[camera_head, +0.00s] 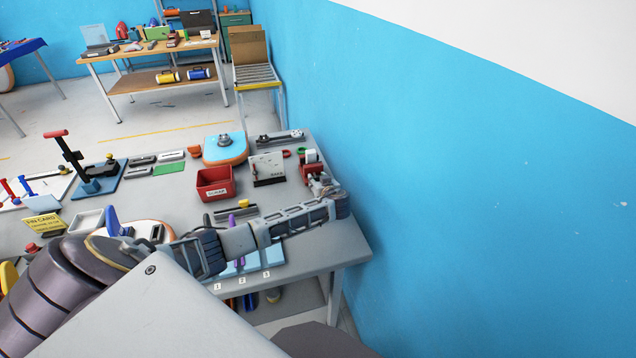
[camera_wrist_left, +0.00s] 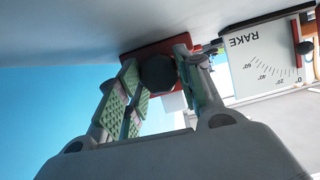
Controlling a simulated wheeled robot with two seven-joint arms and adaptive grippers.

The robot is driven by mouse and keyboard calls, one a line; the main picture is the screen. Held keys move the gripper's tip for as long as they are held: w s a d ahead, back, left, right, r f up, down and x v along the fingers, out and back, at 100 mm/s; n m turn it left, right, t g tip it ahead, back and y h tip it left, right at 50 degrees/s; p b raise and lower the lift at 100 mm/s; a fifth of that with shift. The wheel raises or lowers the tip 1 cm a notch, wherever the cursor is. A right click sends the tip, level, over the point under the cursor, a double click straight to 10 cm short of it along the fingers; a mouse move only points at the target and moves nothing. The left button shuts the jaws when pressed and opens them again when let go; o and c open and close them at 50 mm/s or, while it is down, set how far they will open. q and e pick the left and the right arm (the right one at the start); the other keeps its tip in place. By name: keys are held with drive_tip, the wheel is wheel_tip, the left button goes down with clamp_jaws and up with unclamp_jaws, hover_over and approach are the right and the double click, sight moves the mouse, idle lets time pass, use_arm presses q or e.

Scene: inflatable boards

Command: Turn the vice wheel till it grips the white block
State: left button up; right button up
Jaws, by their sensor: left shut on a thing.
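The red vice (camera_head: 305,172) stands near the right end of the grey table, close to the blue wall. The white block (camera_head: 311,155) shows at the vice's far side; whether the jaws touch it is too small to tell. My left gripper (camera_head: 322,183) reaches across the table to the near side of the vice. In the left wrist view, the gripper (camera_wrist_left: 160,80) has its two fingers on either side of the dark, many-sided vice wheel (camera_wrist_left: 158,73) and is shut on it. The red vice body (camera_wrist_left: 150,48) is behind the wheel. My right gripper is not in view.
A white rake gauge (camera_head: 267,168) stands just left of the vice, and it shows in the left wrist view (camera_wrist_left: 268,62). A red bin (camera_head: 214,183) is further left. The blue wall (camera_head: 440,150) is close on the right. Small green and red rings lie behind the vice.

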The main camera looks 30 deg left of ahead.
use_arm(q)
drive_tip(key=shift+w+d+b, duration=0.1)
drive_tip(key=shift+d+b, duration=0.05)
drive_tip(key=shift+b, duration=0.3)
drive_tip(key=shift+m+g, duration=0.3)
drive_tip(key=shift+m, duration=0.1)
drive_tip(key=shift+y, duration=0.3)
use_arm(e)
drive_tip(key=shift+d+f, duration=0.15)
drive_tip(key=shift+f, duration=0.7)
use_arm(q)
drive_tip(key=shift+m+b, duration=0.3)
drive_tip(key=shift+m, duration=0.1)
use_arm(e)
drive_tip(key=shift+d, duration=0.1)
use_arm(q)
drive_tip(key=shift+w+m+g+y+b, duration=0.15)
drive_tip(key=shift+m+g+y+b, duration=0.2)
drive_tip(key=shift+m+g+y, duration=0.5)
drive_tip(key=shift+m, duration=0.45)
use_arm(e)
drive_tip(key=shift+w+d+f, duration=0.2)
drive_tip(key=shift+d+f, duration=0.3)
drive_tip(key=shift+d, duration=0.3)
use_arm(q)
drive_tip(key=shift+f, duration=0.1)
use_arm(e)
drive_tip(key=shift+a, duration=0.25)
